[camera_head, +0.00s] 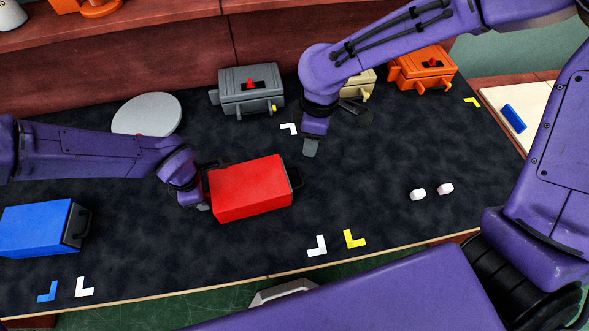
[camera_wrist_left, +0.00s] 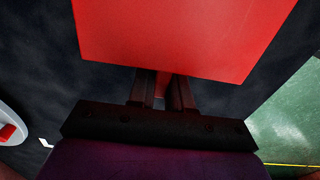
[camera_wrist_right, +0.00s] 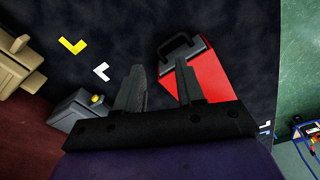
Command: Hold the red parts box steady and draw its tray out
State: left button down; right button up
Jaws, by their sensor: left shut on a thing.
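The red parts box (camera_head: 250,188) lies on the dark mat in the middle, with a black handle (camera_head: 296,176) on its right end. My left gripper (camera_head: 203,202) is at the box's left end; in the left wrist view it (camera_wrist_left: 163,88) is shut on a red part below the box's top (camera_wrist_left: 180,35). My right gripper (camera_head: 311,147) is above the mat, up and right of the handle and apart from it. In the right wrist view its fingers (camera_wrist_right: 160,72) are spread and empty, with the box (camera_wrist_right: 205,80) and handle (camera_wrist_right: 180,45) beyond. The tray's inside is hidden.
A blue box (camera_head: 35,228) with a dark handle stands at the left. A grey disc (camera_head: 147,115), a grey unit (camera_head: 250,90) and an orange unit (camera_head: 424,70) stand behind. The mat right of the handle is clear.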

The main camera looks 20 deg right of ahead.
aim_at(301, 176)
jog(key=f+m, duration=0.4)
jog(key=a+f+m, duration=0.1)
jog(key=f+m, duration=0.3)
jog(key=s+a+f+m+y, duration=0.1)
jog(key=f+m, duration=0.2)
jog(key=m, duration=0.1)
jog(key=shift+f, duration=0.4)
grip_shut()
dwell(1.0)
